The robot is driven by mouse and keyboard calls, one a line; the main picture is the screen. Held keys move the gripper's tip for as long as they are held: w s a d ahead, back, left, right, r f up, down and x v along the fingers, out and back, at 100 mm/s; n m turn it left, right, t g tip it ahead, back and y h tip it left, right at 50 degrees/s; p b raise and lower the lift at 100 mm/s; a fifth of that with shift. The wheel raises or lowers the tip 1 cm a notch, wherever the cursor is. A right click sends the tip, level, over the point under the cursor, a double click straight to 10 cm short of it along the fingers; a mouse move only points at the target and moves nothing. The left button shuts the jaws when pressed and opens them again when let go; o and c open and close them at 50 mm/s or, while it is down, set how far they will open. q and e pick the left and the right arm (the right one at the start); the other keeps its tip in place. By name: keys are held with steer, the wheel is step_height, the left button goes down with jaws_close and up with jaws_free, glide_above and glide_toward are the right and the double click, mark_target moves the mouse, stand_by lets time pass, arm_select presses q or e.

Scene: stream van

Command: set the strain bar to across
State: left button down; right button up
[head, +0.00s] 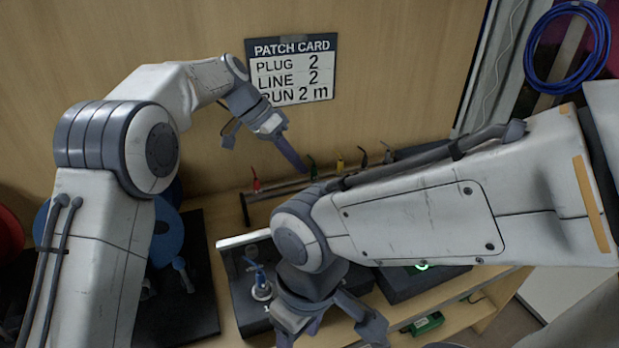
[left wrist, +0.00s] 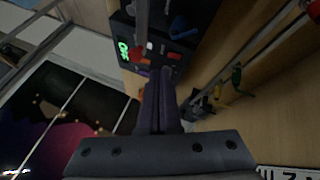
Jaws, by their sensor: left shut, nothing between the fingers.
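My left gripper (head: 304,170) is shut and empty, pointing down and right in front of the wooden back wall. Its closed fingers also show in the left wrist view (left wrist: 161,85). I cannot make out the strain bar for certain in either view. A dark unit (left wrist: 178,57) with a green lit display and small red and blue parts lies beyond the left fingertips in the left wrist view. In the head view, my right arm hides much of a dark unit (head: 395,289) with a green light. My right gripper (head: 308,328) hangs at the bottom edge; its fingers are partly cut off.
A rail with red (head: 256,184), green, yellow and dark ends stands against the wall. A patch card (head: 292,70) hangs above it. A dark box (head: 243,290) with a blue-topped part sits front left. A blue cable coil (head: 530,45) hangs at upper right.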

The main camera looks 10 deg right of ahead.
arm_select(q)
steer(key=shift+v, duration=2.15)
steer(key=shift+w, duration=0.1)
steer(key=s+a+f+n+y, duration=0.1)
steer(key=s+n+y, duration=0.1)
steer(key=s, duration=0.7)
steer(key=s+a+f+n+y, duration=0.1)
steer(key=s+a+n, duration=0.1)
steer(key=s, duration=0.7)
steer(key=s+a+f+y, duration=0.1)
steer(key=s+a+f, duration=0.1)
steer(key=s, duration=0.3)
steer(key=s+a+f+t, duration=0.1)
steer(key=s+a+f, duration=0.2)
steer(key=s+a, duration=0.2)
steer(key=s+a+f+n+t+y, duration=0.1)
steer(key=s+a+f, duration=0.2)
steer(key=s, duration=0.2)
steer(key=shift+s+a+y+p, duration=0.3)
steer(key=shift+s+a+p, duration=0.05)
steer(key=shift+s+p, duration=0.05)
steer(key=shift+d, duration=0.1)
